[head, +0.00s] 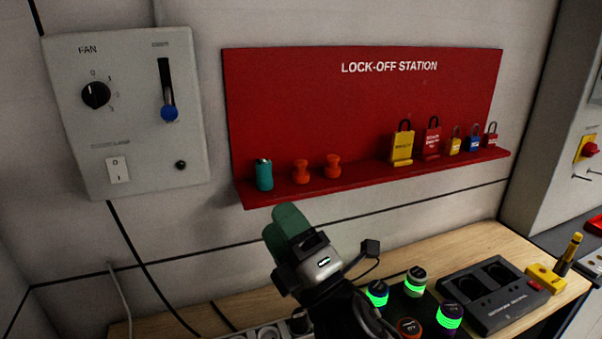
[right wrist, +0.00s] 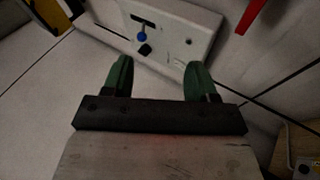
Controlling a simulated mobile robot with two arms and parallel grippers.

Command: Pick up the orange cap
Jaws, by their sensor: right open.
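Two small orange pieces with wide tops, like caps or knobs, stand on the red shelf in the head view: the left one (head: 300,171) and the right one (head: 333,166). I cannot tell which is the orange cap. My right gripper (head: 288,222) is below and in front of the shelf, its green fingers pointing up, apart from both pieces. In the right wrist view the fingers of this gripper (right wrist: 160,75) are spread with nothing between them. The orange pieces are not seen in that view. My left gripper is not in view.
The red lock-off station (head: 290,110) also holds a teal cylinder (head: 264,175) and several padlocks (head: 402,146). A fan control box (head: 130,130) hangs at left. The wooden bench (head: 470,245) carries green-lit round items (head: 415,281) and a dark charger-like box (head: 492,296).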

